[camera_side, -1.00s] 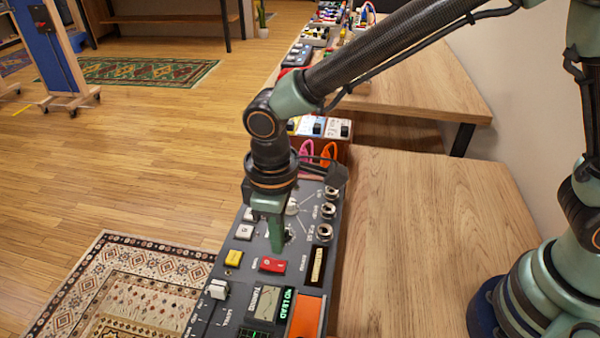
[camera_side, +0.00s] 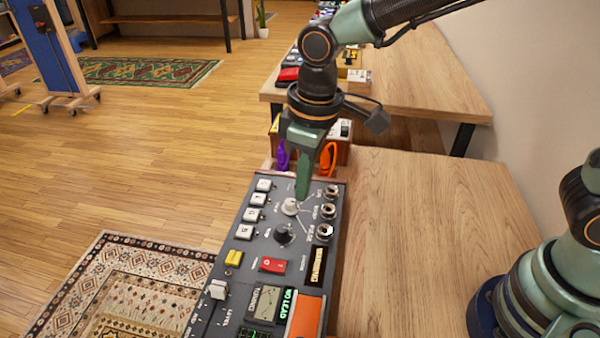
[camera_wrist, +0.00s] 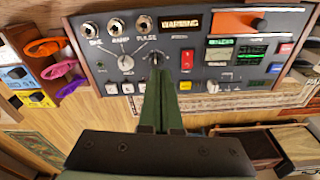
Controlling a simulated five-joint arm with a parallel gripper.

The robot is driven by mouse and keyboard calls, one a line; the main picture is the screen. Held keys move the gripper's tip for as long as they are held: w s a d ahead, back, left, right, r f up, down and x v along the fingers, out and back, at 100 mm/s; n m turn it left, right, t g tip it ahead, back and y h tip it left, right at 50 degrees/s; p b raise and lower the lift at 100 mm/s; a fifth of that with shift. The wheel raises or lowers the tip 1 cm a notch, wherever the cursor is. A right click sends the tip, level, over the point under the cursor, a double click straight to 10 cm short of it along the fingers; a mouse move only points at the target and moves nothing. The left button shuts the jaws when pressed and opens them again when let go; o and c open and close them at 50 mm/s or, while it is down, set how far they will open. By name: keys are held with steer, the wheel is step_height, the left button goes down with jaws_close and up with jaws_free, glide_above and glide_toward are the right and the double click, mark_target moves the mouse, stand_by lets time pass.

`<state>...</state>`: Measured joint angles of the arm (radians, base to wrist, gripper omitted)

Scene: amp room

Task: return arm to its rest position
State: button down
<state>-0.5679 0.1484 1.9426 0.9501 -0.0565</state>
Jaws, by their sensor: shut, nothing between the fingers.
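My gripper (camera_side: 303,178) is shut and empty, with its green fingers pointing down above the far part of a dark control panel (camera_side: 232,290). In the side view its tips appear near a white knob (camera_side: 290,206); I cannot tell the exact gap. In the wrist view the closed fingers (camera_wrist: 160,95) reach up toward a black knob (camera_wrist: 157,59) on the panel. That black knob also shows in the side view (camera_side: 283,234), clear of the fingers. The white knob also shows in the wrist view (camera_wrist: 126,63), left of the fingers.
The panel carries white buttons, jacks, a red switch (camera_side: 272,265) and an orange block (camera_side: 305,318). Purple (camera_side: 283,156) and orange (camera_side: 327,160) cables stand beyond its far end. The wooden table (camera_side: 430,220) right of the panel is bare.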

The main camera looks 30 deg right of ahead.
steer(key=s+d+r+m+t, duration=0.2)
steer(key=d+r+m, duration=0.1)
steer(key=d, duration=0.7)
steer(key=s+d+r+m+t, duration=0.2)
steer(key=s+d+r+m, duration=0.1)
steer(key=d, duration=0.8)
steer(key=shift+d+r+m+t+h, duration=0.3)
steer(key=shift+r+m, duration=0.3)
steer(key=shift+r, duration=0.2)
steer(key=shift+a, duration=0.1)
